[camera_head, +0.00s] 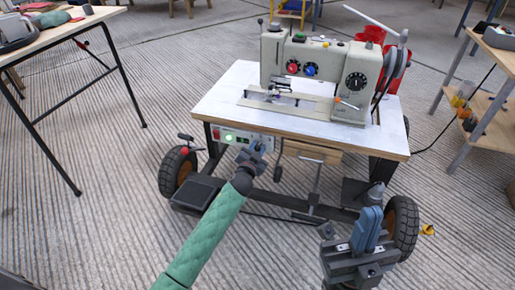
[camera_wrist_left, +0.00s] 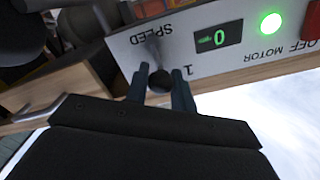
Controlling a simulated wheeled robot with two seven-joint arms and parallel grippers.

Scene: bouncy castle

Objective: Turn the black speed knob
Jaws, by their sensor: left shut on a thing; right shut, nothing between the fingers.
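The black speed knob (camera_wrist_left: 160,82) shows in the left wrist view on the pale control panel (camera_wrist_left: 190,55), by the word SPEED, which appears upside down. My left gripper (camera_wrist_left: 158,80) is shut on the knob, with one blue-grey finger on each side of it. In the head view my left gripper (camera_head: 257,148) is at the right part of the panel (camera_head: 232,138) under the sewing table's front edge, and it hides the knob. My right gripper (camera_head: 366,230) is shut and empty, low in front of the table's right wheel.
The wheeled table (camera_head: 225,98) carries a cream sewing machine (camera_head: 335,65). A green light (camera_head: 228,138) glows on the panel, left of my left gripper. Wheels (camera_head: 176,172) stand at the table's sides. Side tables are at left and right. The striped floor in front is mostly clear.

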